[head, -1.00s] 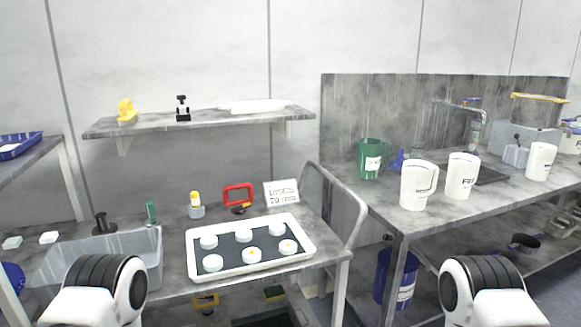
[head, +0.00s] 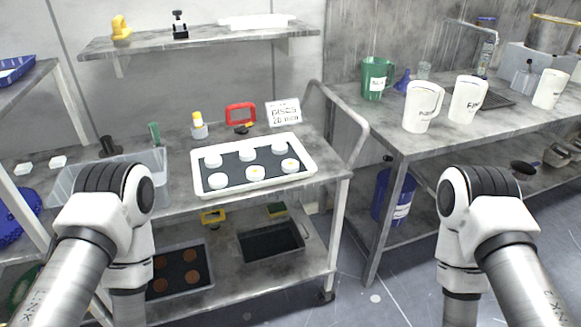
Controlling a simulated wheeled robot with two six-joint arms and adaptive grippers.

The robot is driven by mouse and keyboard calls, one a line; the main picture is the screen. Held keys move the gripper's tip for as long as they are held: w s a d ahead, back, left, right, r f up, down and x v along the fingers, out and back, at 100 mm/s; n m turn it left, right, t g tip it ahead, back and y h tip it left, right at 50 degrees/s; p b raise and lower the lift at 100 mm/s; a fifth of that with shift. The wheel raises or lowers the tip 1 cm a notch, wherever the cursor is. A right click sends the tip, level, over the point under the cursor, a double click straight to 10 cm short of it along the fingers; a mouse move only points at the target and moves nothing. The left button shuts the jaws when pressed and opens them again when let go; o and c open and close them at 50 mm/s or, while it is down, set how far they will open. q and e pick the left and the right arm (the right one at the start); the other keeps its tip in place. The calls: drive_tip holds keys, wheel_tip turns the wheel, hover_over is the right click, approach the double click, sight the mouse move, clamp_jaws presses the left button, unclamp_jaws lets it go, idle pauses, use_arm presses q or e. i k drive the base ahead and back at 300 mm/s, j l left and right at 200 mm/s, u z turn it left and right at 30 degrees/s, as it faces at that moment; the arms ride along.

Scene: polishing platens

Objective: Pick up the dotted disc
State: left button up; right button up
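A white tray (head: 196,178) with a dark liner stands on the grey cart's top in the head view. Several white round discs lie apart in it in two rows. In the front row, the middle disc (head: 255,174) and the right disc (head: 290,166) each show a small yellow-orange spot on top. The front-left disc (head: 218,181) and the back-row discs look plain, though fine marks are too small to tell. My arms come in from the lower left and lower right, but both grippers are out of view, and nothing touches the tray.
A sign (head: 283,112), a red frame (head: 240,113) and a yellow-capped bottle (head: 198,127) stand behind the tray. A clear bin (head: 150,165) is left of it. The cart's raised rail (head: 352,130) bounds the right. White jugs (head: 422,108) stand on the right bench.

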sight(289, 166)
drive_tip(key=i+j+z, duration=0.1)
drive_tip(key=z, duration=0.35)
drive_tip(key=i+j+z, duration=0.2)
drive_tip(key=z, duration=0.2)
